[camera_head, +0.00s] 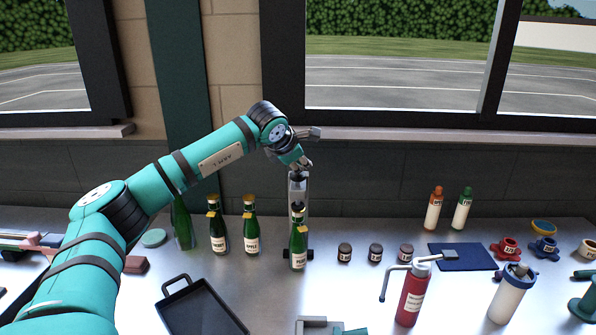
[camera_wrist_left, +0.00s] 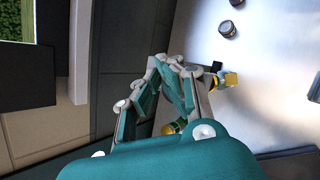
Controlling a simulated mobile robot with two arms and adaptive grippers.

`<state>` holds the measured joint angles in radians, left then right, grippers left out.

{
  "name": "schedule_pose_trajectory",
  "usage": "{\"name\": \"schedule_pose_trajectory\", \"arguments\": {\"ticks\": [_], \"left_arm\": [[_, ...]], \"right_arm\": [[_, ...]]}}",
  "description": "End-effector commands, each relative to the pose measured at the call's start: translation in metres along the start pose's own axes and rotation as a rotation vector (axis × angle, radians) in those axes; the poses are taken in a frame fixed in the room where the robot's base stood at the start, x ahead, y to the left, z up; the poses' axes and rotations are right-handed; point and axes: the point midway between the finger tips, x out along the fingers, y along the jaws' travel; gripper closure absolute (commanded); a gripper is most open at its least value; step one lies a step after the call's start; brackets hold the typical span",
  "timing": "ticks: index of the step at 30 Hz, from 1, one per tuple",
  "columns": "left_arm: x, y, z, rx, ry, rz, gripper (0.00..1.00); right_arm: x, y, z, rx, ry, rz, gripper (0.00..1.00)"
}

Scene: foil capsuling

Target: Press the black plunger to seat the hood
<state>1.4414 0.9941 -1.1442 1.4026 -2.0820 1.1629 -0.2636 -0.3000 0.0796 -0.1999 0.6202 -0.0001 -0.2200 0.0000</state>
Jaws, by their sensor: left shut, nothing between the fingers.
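My left gripper (camera_head: 303,164) is shut and empty, pointing down at the top of a silver upright press (camera_head: 299,189). A dark part, apparently the black plunger (camera_head: 297,175), shows just under the fingertips; I cannot tell whether they touch it. A green bottle (camera_head: 299,248) with a pale label stands upright at the foot of the press, with a dark base part beside it. The bottle's top overlaps the press, so its hood is hard to make out. In the left wrist view the closed fingers (camera_wrist_left: 190,88) hide most of the press. My right gripper is not in view.
Several green bottles, including one at the left (camera_head: 219,235), stand left of the press. Small dark jars (camera_head: 345,252) stand to its right. A black tray (camera_head: 200,310) and a red bottle (camera_head: 411,298) are in front. The wall and window sill are close behind.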

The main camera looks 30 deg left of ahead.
Motion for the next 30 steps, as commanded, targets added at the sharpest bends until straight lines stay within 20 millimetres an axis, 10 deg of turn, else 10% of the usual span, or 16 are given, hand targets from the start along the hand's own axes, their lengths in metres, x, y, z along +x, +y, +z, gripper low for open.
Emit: {"name": "schedule_pose_trajectory", "arguments": {"ticks": [30], "left_arm": [[0.0112,-0.0090,-0.0101,0.001,0.012,-0.007,1.00]], "right_arm": [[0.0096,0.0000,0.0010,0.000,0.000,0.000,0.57]]}}
